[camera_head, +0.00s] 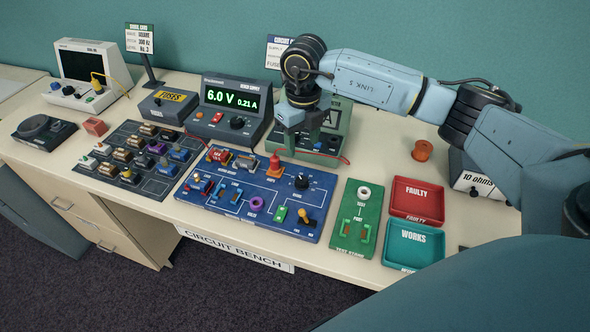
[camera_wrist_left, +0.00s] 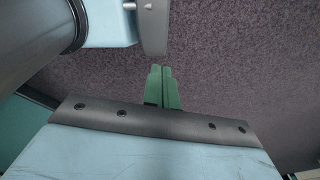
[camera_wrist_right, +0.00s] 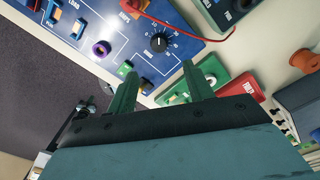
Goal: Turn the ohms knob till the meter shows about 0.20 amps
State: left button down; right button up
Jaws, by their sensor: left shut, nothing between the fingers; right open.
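The black ohms knob (camera_head: 301,182), with a white pointer line, sits on the right part of the blue circuit board (camera_head: 232,206). It also shows in the right wrist view (camera_wrist_right: 159,43), ringed by a scale. The power supply (camera_head: 216,118) reads 6.0 V and 0.21 A. A grey-green meter (camera_head: 335,140) stands behind my right gripper, its face mostly hidden. My right gripper (camera_head: 301,140) is open and empty, pointing down above the board's back edge. In the right wrist view the knob lies beyond its fingertips, untouched. My left gripper (camera_wrist_left: 162,72) is shut and empty over the carpet.
A green test stand (camera_head: 357,218) and red (camera_head: 416,198) and green (camera_head: 414,240) trays stand right of the board. A red lead (camera_wrist_right: 215,42) runs near the knob. An orange spool (camera_head: 423,150) sits behind the trays.

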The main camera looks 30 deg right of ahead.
send_over(302, 179)
jog(key=f, duration=0.5)
jog(key=shift+s+a+f, duration=0.1)
jog(key=shift+s+f, duration=0.1)
jog(key=shift+s, duration=0.05)
notch_tip(302, 179, down, 6)
jog(key=shift+w+r, duration=0.1)
jog(key=shift+r, duration=0.05)
jog(key=shift+f+p, duration=0.3)
jog(key=shift+f, duration=0.3)
jog(key=shift+c, duration=0.6)
jog(key=c, duration=0.9)
jog(key=shift+o, duration=0.2)
jog(key=shift+w+m, duration=0.1)
jog(key=shift+m, duration=0.9)
pick_arm(q)
jog(key=shift+s+r, duration=0.5)
jog(key=shift+s, duration=0.15)
